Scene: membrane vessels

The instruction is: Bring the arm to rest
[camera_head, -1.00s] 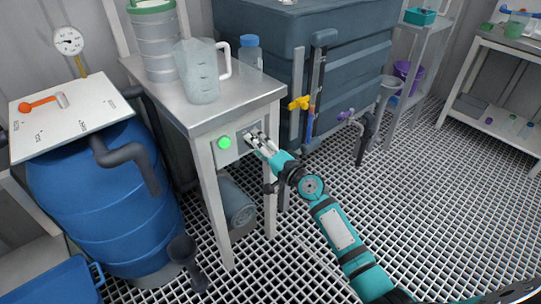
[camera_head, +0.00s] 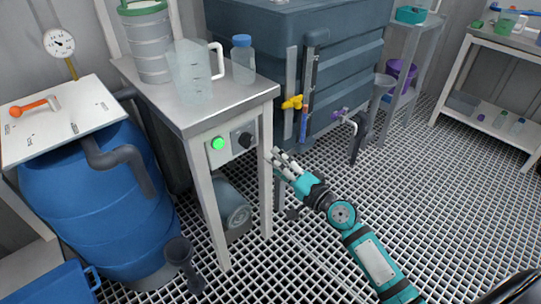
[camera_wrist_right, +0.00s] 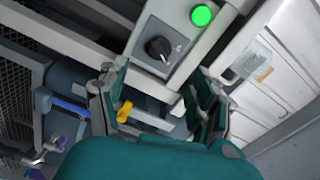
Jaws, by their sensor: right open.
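My right arm, teal and black, comes in from the lower right in the head view. My right gripper (camera_head: 278,160) is open and empty, just right of the table's front leg and below the control box. It is apart from the black rotary knob (camera_head: 244,139) on that box. In the right wrist view, the open fingers (camera_wrist_right: 160,105) frame the box, with the knob (camera_wrist_right: 158,48) ahead of them and nothing between them. A lit green button (camera_head: 217,143) sits left of the knob. My left gripper is not in view.
A steel table (camera_head: 215,112) holds a clear jug (camera_head: 192,75), a blue-capped bottle (camera_head: 243,62) and a ribbed canister (camera_head: 146,45). A blue barrel (camera_head: 90,200) stands left. A dark tank (camera_head: 350,70) with a yellow valve (camera_head: 292,103) stands behind. The grated floor (camera_head: 430,210) at right is clear.

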